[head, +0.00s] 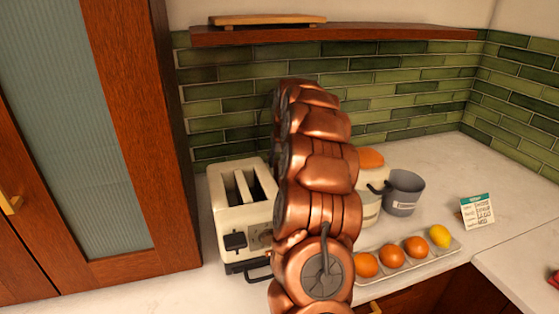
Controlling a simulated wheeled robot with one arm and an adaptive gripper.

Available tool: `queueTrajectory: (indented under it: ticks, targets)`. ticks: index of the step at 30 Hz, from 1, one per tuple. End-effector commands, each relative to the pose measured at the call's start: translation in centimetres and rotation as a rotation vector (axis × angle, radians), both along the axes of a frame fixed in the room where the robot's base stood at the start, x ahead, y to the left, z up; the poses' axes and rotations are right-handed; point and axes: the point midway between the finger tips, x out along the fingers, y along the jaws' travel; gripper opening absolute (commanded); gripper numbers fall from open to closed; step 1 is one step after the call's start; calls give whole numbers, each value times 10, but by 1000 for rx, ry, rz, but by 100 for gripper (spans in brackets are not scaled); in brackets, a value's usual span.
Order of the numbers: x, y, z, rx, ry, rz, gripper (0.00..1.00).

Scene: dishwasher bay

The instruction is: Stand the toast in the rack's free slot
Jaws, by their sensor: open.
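I cannot make out the toast or the toast rack in the head view. A cream toaster (238,213) stands on the counter to the left of my arm, with two dark slots in its top and black levers on its front. I cannot tell whether anything sits in the slots. My copper-coloured arm rises through the middle of the view and hides the counter and wall behind it. My gripper does not show.
Right of my arm are a jar with an orange lid (371,159), a grey pot (404,192), a small card (477,211) and a tray (448,248) of oranges and a lemon (440,236). A wooden cabinet (150,130) stands left; a shelf (400,33) hangs above.

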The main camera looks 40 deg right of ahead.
Motion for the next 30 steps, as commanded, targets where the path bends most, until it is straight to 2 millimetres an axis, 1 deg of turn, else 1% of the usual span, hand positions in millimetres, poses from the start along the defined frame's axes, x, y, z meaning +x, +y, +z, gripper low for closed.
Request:
queueTrajectory:
  ticks: [8, 11, 14, 20, 30]
  targets:
    - [0, 0, 1, 0, 0, 0, 45]
    - [-2, 1, 5, 0, -1, 0, 45]
    - [-4, 2, 14, -2, -2, 0, 45]
    - [-15, 7, 42, -2, -4, 0, 45]
    - [-36, 18, 100, -4, -6, 0, 45]
